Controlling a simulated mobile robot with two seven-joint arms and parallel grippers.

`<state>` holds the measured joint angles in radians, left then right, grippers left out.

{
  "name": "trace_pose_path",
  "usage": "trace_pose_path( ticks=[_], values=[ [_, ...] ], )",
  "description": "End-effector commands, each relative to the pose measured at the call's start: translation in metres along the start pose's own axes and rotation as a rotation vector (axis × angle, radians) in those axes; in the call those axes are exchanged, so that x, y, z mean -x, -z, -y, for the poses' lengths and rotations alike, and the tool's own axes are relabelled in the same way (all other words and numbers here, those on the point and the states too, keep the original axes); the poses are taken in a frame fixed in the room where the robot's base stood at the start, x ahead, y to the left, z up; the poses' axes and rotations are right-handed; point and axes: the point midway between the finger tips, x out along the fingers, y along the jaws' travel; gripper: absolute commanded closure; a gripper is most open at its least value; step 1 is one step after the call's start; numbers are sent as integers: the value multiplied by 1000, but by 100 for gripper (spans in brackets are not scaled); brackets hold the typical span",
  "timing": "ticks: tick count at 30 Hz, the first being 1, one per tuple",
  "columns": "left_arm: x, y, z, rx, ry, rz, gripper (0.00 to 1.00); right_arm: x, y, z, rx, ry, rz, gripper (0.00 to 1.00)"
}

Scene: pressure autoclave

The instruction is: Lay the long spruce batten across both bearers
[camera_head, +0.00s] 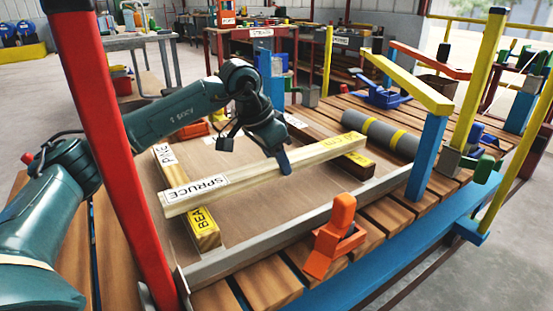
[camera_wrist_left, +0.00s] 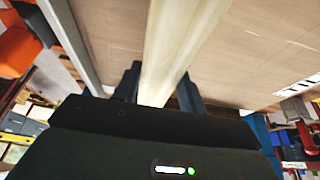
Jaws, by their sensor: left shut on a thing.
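The spruce batten (camera_head: 255,176), long and pale with a SPRUCE label near its left end, spans the work board. My left gripper (camera_head: 284,163) is shut on it near its middle, from above. The left wrist view shows the batten (camera_wrist_left: 165,50) between both fingers. Its left part crosses over the yellow left bearer (camera_head: 206,236), marked BEA. Its right end lies over the dark brown right bearer (camera_head: 356,163). I cannot tell whether the batten touches either bearer. My right gripper is not visible.
A metal rail (camera_head: 290,232) edges the front of the brown board (camera_head: 265,208). An orange clamp (camera_head: 335,240) stands before it. A grey roll with yellow bands (camera_head: 392,141) lies right of the right bearer. A blue post (camera_head: 427,155) and yellow bars stand at right.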

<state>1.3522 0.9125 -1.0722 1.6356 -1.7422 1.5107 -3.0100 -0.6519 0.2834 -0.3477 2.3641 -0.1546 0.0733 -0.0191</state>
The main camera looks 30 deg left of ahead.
Motion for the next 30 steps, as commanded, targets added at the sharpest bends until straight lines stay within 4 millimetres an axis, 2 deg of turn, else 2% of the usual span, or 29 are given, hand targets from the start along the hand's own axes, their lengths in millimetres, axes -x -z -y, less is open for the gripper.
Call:
trace_pose_path(
  ticks=[2, 3, 10, 20, 23, 30],
  values=[
    [-3, -1, 0, 0, 0, -1, 90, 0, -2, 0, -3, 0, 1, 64],
    [-3, -1, 0, 0, 0, 1, 58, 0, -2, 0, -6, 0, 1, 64],
    [-3, -1, 0, 0, 0, 1, 39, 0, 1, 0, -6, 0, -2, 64],
    [3, 1, 0, 0, 0, 0, 38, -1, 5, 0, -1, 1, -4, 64],
    [16, 2, 0, 0, 2, -1, 38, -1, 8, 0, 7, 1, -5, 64],
    [68, 2, 0, -1, 2, -2, 38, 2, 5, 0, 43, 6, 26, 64]
  ],
)
